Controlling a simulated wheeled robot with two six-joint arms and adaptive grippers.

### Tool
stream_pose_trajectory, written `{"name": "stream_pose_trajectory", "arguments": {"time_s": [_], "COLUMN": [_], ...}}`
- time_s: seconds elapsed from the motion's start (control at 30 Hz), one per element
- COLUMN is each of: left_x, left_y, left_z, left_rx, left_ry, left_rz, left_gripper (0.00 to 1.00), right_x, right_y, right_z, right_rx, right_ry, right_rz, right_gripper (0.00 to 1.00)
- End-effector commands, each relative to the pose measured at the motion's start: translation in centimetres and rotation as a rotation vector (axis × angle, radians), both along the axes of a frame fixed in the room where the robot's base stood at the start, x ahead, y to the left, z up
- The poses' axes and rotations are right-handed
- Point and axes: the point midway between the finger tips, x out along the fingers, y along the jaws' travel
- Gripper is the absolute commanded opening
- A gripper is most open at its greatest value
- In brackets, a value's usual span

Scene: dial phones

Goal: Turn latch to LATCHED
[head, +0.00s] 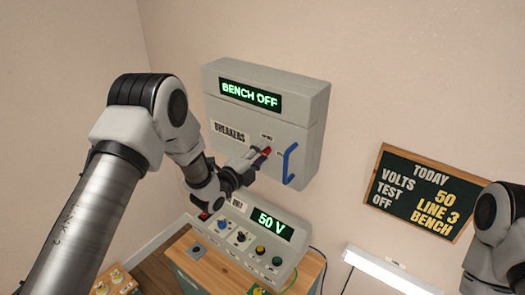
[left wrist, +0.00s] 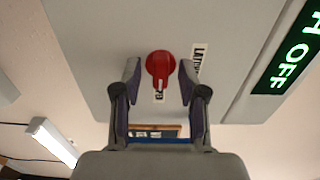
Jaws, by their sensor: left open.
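The red latch (left wrist: 160,68) is a round knob with a narrower tail on the grey door of the breaker box (head: 306,112). In the left wrist view it lies between the fingertips of my left gripper (left wrist: 157,78), which are apart, with a gap to the knob on each side. In the head view the left gripper (head: 262,158) is at the door, and only a bit of red shows at its tips. A partly covered label beside the latch starts with "LAT". My right gripper is not in view; only part of my right arm shows at the right edge.
A blue door handle (head: 289,163) stands just right of the left gripper. The box display (head: 250,95) reads "BENCH OFF". Below is a bench supply (head: 262,262) with knobs and a "50 V" display. A chalkboard (head: 420,192) hangs on the right wall.

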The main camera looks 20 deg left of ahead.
Motion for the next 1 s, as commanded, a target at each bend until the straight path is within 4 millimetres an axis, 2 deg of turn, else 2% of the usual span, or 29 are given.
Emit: {"name": "stream_pose_trajectory", "arguments": {"time_s": [0.27,0.3,0.4,0.77,1.0], "left_x": [0.56,0.55,0.55,0.57,0.59], "left_y": [-0.25,-0.24,-0.24,-0.25,-0.25], "left_z": [-0.11,-0.11,-0.12,-0.09,-0.14], "left_rx": [0.0,0.0,0.0,-0.007,-0.074], "left_ry": [0.002,0.002,0.002,0.004,0.026], "left_rz": [0.0,0.0,0.0,0.0,0.0], "left_gripper": [0.42,0.35,0.0,0.0,0.0], "right_x": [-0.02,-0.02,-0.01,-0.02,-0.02], "right_y": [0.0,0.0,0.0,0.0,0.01], "right_z": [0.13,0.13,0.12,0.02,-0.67], "right_rx": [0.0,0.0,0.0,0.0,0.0], "right_ry": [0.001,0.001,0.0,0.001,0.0], "right_rz": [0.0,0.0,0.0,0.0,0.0], "right_gripper": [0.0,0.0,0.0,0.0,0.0]}}
